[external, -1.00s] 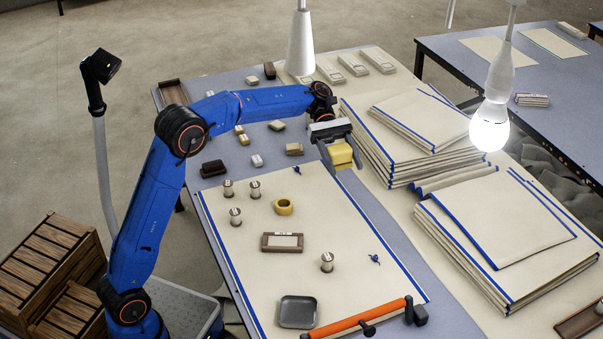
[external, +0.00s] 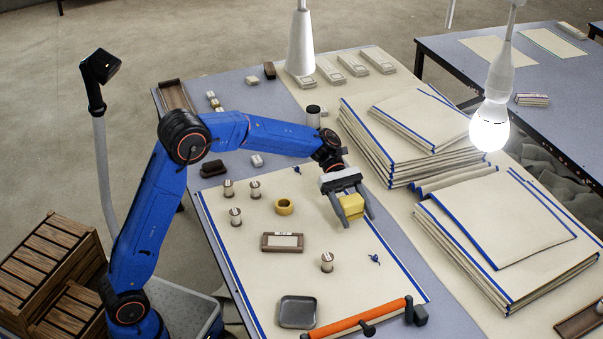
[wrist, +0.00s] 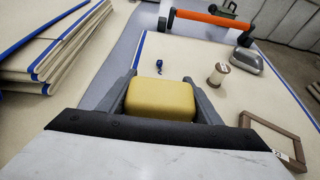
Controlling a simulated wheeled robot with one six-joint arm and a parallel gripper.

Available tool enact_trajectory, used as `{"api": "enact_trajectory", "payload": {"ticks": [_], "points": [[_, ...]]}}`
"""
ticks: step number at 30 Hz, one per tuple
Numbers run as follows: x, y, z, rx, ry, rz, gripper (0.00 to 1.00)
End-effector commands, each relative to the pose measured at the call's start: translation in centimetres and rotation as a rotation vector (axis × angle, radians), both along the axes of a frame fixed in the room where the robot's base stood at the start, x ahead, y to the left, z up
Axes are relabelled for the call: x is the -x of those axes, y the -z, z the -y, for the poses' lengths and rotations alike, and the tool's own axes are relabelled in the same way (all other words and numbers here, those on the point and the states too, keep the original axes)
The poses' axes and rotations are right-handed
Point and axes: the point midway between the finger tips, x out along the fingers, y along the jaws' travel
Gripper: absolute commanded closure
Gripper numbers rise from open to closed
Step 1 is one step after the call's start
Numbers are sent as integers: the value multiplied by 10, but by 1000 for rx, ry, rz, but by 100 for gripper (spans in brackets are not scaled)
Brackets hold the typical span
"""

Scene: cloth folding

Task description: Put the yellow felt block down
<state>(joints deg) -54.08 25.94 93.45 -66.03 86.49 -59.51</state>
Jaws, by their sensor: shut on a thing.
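The yellow felt block (external: 352,207) is between the fingers of my gripper (external: 355,213), which is shut on it. In the wrist view the yellow block (wrist: 160,99) sits between the two grey fingers. The gripper is over the upper right part of the cream cloth with blue edges (external: 240,262). I cannot tell whether the block touches the cloth or hangs just above it.
Several spools, one of them (external: 327,262), a yellow ring (external: 284,206), a wooden frame (external: 282,242) and a grey tray (external: 298,312) lie on the cloth. An orange bar (external: 360,318) crosses its near edge. Folded cloth stacks (external: 412,135) stand right. Cloth around the gripper is clear.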

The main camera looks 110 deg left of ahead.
Motion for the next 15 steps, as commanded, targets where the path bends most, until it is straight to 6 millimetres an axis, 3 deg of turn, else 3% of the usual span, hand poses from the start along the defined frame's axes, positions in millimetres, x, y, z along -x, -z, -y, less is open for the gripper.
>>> {"api": "enact_trajectory", "payload": {"ticks": [8,15], "points": [[0,32,0,3,0,-2,64],[0,35,0,0,0,0,64]]}}
